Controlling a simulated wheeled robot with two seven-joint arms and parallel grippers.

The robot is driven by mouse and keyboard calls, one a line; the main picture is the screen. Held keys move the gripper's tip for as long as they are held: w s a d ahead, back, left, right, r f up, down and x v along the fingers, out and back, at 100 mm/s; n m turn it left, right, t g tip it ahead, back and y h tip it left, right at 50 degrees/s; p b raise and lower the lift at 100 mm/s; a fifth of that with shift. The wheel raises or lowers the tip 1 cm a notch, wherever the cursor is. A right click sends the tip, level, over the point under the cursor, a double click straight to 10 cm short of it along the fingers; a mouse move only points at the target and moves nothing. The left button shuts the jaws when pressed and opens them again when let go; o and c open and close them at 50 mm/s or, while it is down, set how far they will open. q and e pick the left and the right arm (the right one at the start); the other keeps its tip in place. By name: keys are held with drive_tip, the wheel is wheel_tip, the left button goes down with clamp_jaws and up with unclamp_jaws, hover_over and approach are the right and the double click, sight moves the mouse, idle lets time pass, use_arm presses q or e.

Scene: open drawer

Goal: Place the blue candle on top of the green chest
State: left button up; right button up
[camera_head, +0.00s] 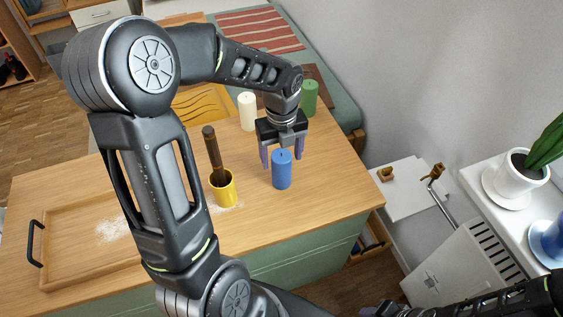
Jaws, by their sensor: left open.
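The blue candle (281,171) stands upright near the front right of the wooden top (330,205) of the green chest (300,259). My left gripper (282,153) points down at the candle. It is open, with one finger to each side of the candle's upper part, and nothing shows clamped between them. The candle's base looks to rest on the wood. My right arm comes in at the lower right; its end is dark and cut by the bottom edge, so its jaws cannot be made out.
A yellow cup (223,188) with a brown stick stands left of the blue candle. A white candle (247,111) and a green candle (309,98) stand behind. A wooden tray (70,262) lies at left. A partly open drawer (371,240) shows at the right; a white wall bounds that side.

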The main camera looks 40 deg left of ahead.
use_arm(q)
wheel_tip(320, 180, up, 8)
drive_tip(key=shift+f, duration=0.1)
drive_tip(key=shift+d, duration=0.1)
idle(0.7)
